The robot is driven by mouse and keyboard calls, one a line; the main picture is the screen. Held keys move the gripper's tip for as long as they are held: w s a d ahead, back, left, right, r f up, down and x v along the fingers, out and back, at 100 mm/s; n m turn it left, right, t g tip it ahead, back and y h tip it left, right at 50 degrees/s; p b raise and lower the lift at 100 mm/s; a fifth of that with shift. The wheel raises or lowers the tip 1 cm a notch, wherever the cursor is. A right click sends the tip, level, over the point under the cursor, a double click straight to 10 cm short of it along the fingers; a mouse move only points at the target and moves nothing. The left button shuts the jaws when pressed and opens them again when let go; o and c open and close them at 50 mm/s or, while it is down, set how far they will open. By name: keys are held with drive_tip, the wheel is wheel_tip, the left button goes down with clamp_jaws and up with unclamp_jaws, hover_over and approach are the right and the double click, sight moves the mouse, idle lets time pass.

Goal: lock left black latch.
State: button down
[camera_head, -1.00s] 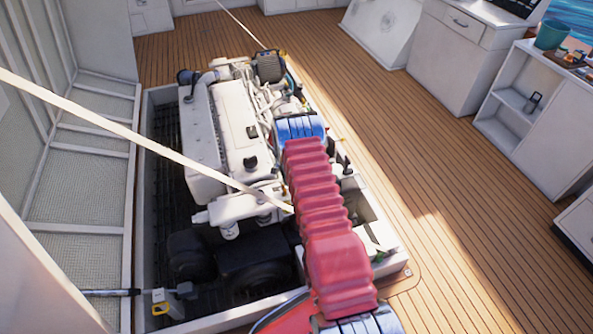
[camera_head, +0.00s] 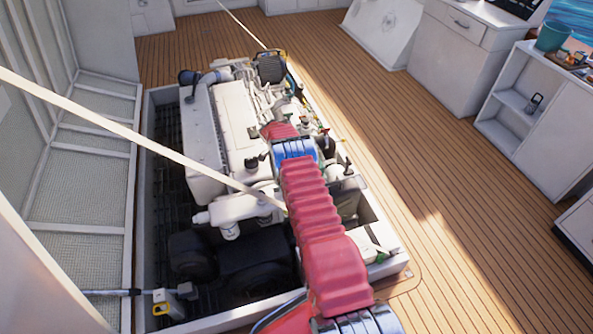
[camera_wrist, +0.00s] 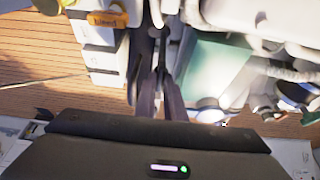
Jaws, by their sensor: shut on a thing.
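In the wrist view my gripper (camera_wrist: 161,82) has its two dark fingers close together, pointing up the picture. They are shut on a narrow dark piece that appears to be the black latch (camera_wrist: 143,57), though its shape is mostly hidden by the fingers. I cannot tell from its angle whether it is locked. In the head view my arm in its red cover reaches over the right side of the engine (camera_head: 225,125), and it hides the gripper and the latch.
The white hatch frame (camera_head: 140,215) surrounds the engine, and the raised hatch lid (camera_head: 85,190) stands at the left. Wooden deck (camera_head: 430,190) is clear to the right, before white cabinets (camera_head: 540,120).

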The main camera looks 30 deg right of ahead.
drive_tip(key=shift+a, duration=0.1)
drive_tip(key=c, duration=1.8)
unclamp_jaws()
drive_tip(key=shift+c, duration=0.2)
drive_tip(key=v, duration=1.3)
drive_tip(key=shift+r, duration=0.3)
